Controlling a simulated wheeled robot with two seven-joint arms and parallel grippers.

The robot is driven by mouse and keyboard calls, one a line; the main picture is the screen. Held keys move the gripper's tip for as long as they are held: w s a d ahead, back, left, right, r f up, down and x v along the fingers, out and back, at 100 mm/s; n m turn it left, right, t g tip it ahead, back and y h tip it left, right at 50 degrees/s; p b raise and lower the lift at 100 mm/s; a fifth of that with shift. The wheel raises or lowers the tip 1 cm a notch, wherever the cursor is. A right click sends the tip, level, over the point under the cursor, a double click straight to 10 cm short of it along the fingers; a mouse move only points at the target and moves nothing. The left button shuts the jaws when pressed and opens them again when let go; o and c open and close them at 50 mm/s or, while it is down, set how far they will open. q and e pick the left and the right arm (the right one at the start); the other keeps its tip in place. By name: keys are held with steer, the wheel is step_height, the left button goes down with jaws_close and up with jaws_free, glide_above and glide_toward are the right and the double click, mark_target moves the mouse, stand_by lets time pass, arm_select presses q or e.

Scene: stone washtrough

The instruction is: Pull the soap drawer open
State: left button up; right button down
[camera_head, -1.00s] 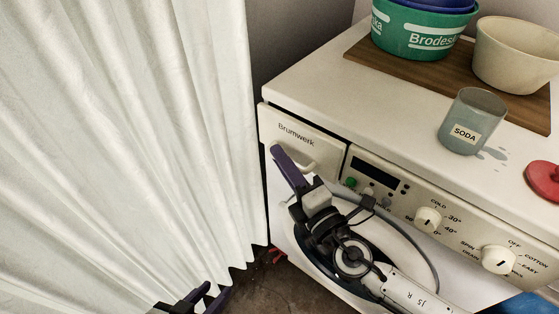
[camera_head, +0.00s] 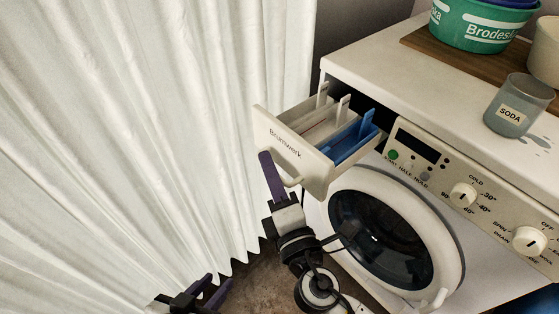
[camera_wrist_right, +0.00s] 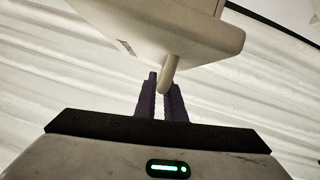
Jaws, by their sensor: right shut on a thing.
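The soap drawer (camera_head: 316,135) of the washing machine stands pulled out from the front panel. Its compartments show, one with a blue insert (camera_head: 352,140). Its front bears the word Brumwerk and a pale handle (camera_head: 291,179). My right gripper (camera_head: 270,162) is shut on the handle, below the drawer front. In the right wrist view the two fingers (camera_wrist_right: 161,98) close around the handle (camera_wrist_right: 169,75), under the drawer front (camera_wrist_right: 190,30). My left gripper (camera_head: 212,290) is at the bottom left, away from the machine; its fingertips look apart, with nothing seen between them.
The white washing machine (camera_head: 400,70) has a round door (camera_head: 385,235) and a panel with knobs. On top are a grey SODA cup (camera_head: 517,105), a wooden board (camera_head: 450,58), a green tub (camera_head: 480,28) and a cream bowl (camera_head: 546,50). A white curtain (camera_head: 140,130) hangs at left.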

arm_select(q)
steer(key=shift+s+f, duration=0.1)
arm_select(e)
steer(key=shift+s+a, duration=0.1)
steer(key=shift+s, duration=0.05)
arm_select(q)
steer(key=shift+s, duration=0.1)
steer(key=shift+s+f, duration=0.3)
steer(key=shift+s, duration=0.05)
arm_select(e)
steer(key=c, duration=1.8)
jaws_free()
steer(key=shift+c, duration=0.2)
